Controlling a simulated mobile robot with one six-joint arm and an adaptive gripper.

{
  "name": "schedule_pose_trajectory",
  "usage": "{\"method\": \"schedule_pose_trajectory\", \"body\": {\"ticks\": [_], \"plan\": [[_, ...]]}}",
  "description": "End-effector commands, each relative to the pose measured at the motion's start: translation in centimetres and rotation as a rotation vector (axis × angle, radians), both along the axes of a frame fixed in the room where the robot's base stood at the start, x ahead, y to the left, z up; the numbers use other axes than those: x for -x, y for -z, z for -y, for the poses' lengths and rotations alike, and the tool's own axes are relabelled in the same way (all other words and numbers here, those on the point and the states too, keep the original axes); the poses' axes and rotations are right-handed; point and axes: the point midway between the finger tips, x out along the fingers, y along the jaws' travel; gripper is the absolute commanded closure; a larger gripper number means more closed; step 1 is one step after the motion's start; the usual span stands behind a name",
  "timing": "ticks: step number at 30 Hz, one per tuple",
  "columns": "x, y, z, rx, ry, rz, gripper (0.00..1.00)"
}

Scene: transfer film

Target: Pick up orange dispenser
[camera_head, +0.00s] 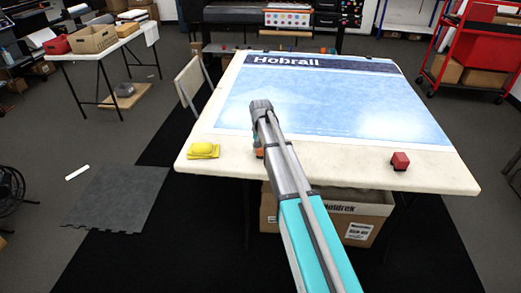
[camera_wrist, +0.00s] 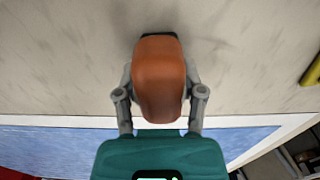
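The orange dispenser (camera_wrist: 158,75) is large and upright in the middle of the wrist view, with a dark part at its far end. My gripper (camera_wrist: 159,82) has one grey finger along each side of it. Both fingers lean inward against its sides, and their pads are hidden behind it. In the head view a small patch of the orange dispenser (camera_head: 259,152) shows at the left side of my arm, near the table's front edge. I cannot tell whether the dispenser is clear of the tabletop.
The white table (camera_head: 345,168) carries a large blue printed sheet (camera_head: 330,100). A yellow object (camera_head: 203,151) lies at its front left corner and a red block (camera_head: 400,161) to the right. A cardboard box (camera_head: 355,215) is underneath. The front strip between them is mostly clear.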

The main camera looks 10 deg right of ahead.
Motion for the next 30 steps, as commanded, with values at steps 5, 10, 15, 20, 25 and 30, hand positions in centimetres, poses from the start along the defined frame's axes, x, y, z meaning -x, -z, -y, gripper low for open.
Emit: {"method": "schedule_pose_trajectory", "body": {"ticks": [5,10,15,20,25,30], "plan": [[0.0,0.0,0.0,0.000,0.000,0.000,0.94],[0.0,0.0,0.0,0.000,0.000,0.000,1.00],[0.0,-0.1,0.0,0.000,0.000,0.000,1.00],[0.0,-0.5,0.0,0.000,0.000,0.000,1.00],[0.0,-1.4,0.1,0.000,0.001,0.000,1.00],[0.0,-2.8,0.1,0.000,0.001,0.000,1.00]]}}
